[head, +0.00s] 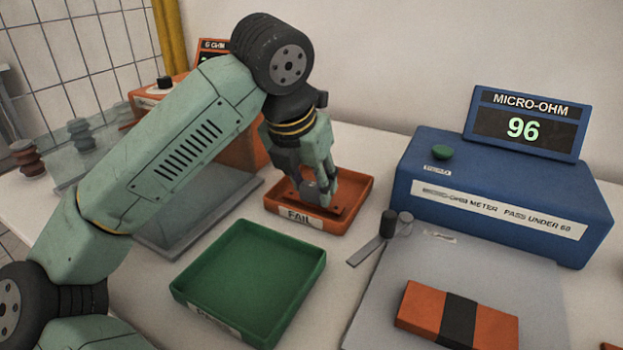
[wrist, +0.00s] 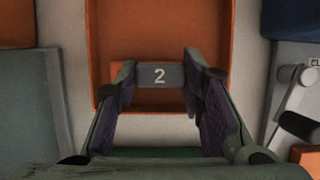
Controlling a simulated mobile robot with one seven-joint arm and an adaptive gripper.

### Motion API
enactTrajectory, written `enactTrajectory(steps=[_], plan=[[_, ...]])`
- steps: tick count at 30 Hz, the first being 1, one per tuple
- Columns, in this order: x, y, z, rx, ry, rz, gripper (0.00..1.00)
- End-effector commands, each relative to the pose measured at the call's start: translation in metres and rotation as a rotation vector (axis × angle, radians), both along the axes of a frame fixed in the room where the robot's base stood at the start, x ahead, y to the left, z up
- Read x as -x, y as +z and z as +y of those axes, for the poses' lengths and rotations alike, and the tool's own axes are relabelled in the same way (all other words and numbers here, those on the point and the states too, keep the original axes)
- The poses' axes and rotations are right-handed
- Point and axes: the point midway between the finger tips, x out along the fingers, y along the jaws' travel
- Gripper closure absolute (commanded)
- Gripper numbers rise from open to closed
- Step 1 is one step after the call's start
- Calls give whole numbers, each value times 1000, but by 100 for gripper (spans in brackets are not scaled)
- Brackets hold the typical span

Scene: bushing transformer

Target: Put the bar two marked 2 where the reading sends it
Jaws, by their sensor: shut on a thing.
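The bar marked 2 (wrist: 160,76) shows in the wrist view between my fingers, its dark middle band with a white 2 facing up and an orange end showing past the left finger. My gripper (head: 323,198) is shut on it, over the orange FAIL tray (head: 352,223). The tray also shows in the wrist view (wrist: 160,25) around and behind the bar. I cannot tell whether the bar touches the tray floor. The blue micro-ohm meter (head: 500,195) reads 96 on its display (head: 522,128) and is labelled pass under 60.
An empty green tray (head: 250,281) stands in front of the FAIL tray. Another orange bar with a dark band (head: 458,316) lies on the grey plate (head: 470,258) before the meter. A clamp lever (head: 375,243) is between tray and plate. An orange instrument stands behind my arm.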

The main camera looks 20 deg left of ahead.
Motion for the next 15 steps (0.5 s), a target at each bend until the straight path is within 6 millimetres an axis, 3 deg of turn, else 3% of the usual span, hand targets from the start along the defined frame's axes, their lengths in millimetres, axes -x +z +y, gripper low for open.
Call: enactTrajectory(steps=[13, 14, 15], plan=[[0, -8, 0, 0, 1, -3, 100], [0, -7, 0, -1, 0, -2, 63], [0, -7, 0, 0, 0, -2, 60]])
